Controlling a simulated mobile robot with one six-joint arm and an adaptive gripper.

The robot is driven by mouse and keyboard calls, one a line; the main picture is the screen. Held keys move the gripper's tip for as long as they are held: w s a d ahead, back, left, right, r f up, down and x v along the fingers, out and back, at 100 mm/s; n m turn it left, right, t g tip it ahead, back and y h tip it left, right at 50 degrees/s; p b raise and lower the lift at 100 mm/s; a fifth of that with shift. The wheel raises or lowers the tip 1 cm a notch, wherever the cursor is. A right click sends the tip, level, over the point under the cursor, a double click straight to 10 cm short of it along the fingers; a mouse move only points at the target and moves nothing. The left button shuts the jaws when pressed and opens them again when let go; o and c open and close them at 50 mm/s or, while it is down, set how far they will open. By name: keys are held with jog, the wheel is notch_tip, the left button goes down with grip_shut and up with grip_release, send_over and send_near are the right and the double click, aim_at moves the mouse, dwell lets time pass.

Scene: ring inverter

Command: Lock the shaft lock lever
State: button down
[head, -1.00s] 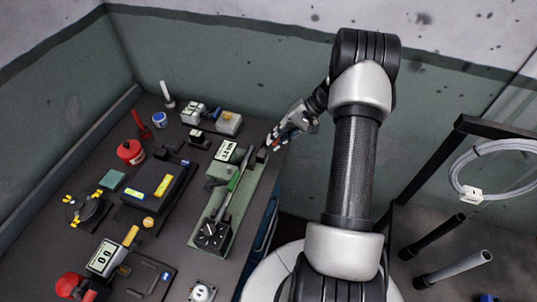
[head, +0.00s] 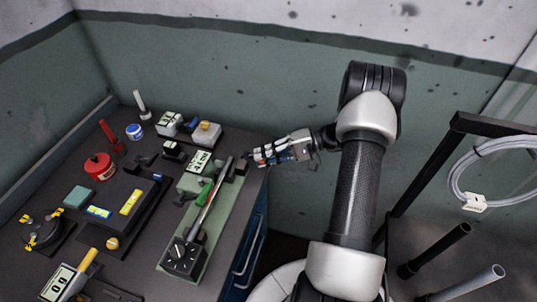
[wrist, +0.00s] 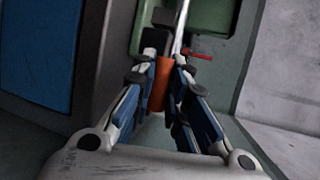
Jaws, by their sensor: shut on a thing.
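An orange handle (wrist: 160,83), which looks like the lock lever's grip, stands between my fingers in the wrist view. My gripper (wrist: 165,65) is shut on it; it also shows in the head view (head: 257,158), at the bench's right edge by the far end of the green fixture. The long green base (head: 222,215) carries a thin metal shaft (head: 207,210) with a green sleeve and a black block with a dial (head: 183,257) at its near end. The lever's pivot is hidden, so I cannot tell its position.
A small red lever (wrist: 197,54) lies just right of my fingers in the wrist view. A display unit (head: 200,163) stands left of the fixture. Blue drawers (head: 252,240) lie below the bench's right edge.

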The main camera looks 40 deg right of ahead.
jog(key=shift+f, duration=0.1)
jog(key=c, duration=1.6)
grip_release()
jog(key=shift+o, duration=0.2)
jog(key=v, duration=1.2)
